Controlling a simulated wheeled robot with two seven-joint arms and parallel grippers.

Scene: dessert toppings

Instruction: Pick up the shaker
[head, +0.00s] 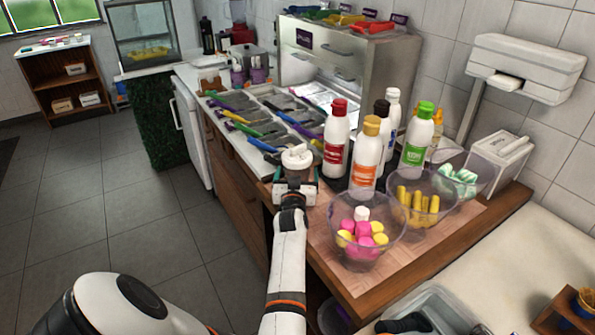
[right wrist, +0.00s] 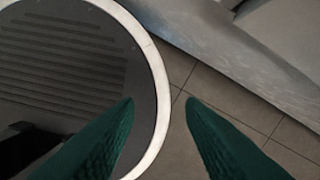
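An arm reaches up the middle of the head view to my left gripper (head: 296,180) at the counter's front edge. A white round-topped item (head: 297,156), possibly the shaker, shows at the fingers. The fingers are mostly hidden, so I cannot tell whether they are shut on it. My right gripper (right wrist: 160,102) is not in the head view. In the right wrist view its green fingers are apart with nothing between them, above my base and the tiled floor.
Right of the left gripper stand bottles with red (head: 337,135), orange (head: 367,155) and green (head: 417,135) caps. Clear bowls hold pink and yellow pieces (head: 362,240) and yellow sticks (head: 417,205). A tray of utensils (head: 265,115) lies behind. The floor (head: 130,220) at left is clear.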

